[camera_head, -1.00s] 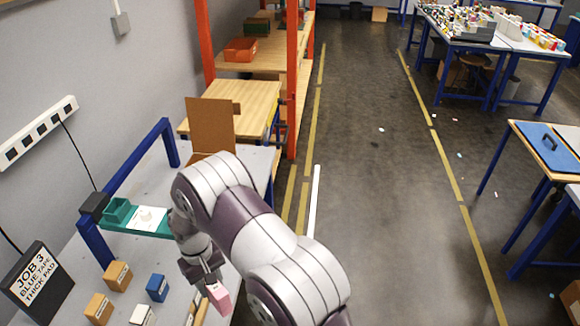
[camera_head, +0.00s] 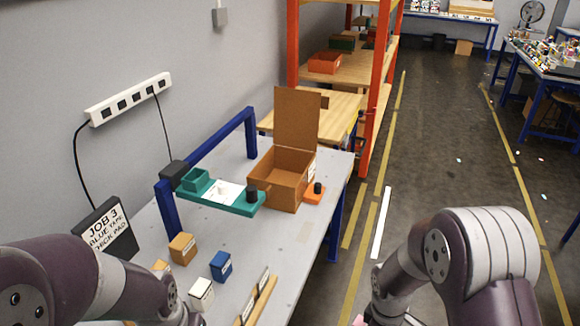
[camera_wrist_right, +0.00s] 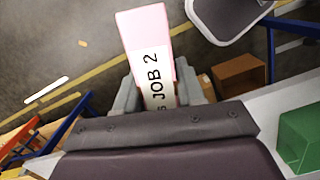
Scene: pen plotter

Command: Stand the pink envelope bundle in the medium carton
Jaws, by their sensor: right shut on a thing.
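The pink envelope bundle (camera_wrist_right: 148,35) with a white label reading JOB 2 is between the fingers of my right gripper (camera_wrist_right: 160,95) in the right wrist view, which is shut on it. In the head view only a sliver of pink (camera_head: 359,321) shows at the bottom edge, below my right arm, clear of the table. An open brown carton (camera_head: 283,181) with its lid raised stands at the far end of the table; I cannot tell its size name. My left arm is at lower left, its gripper out of view.
A teal plotter bed (camera_head: 240,208) under a blue frame (camera_head: 209,155) lies left of the carton. Small boxes, orange (camera_head: 182,249), blue (camera_head: 221,265) and white (camera_head: 201,294), stand nearer. A wooden rack (camera_head: 262,300) lies along the near table edge. The aisle floor is open.

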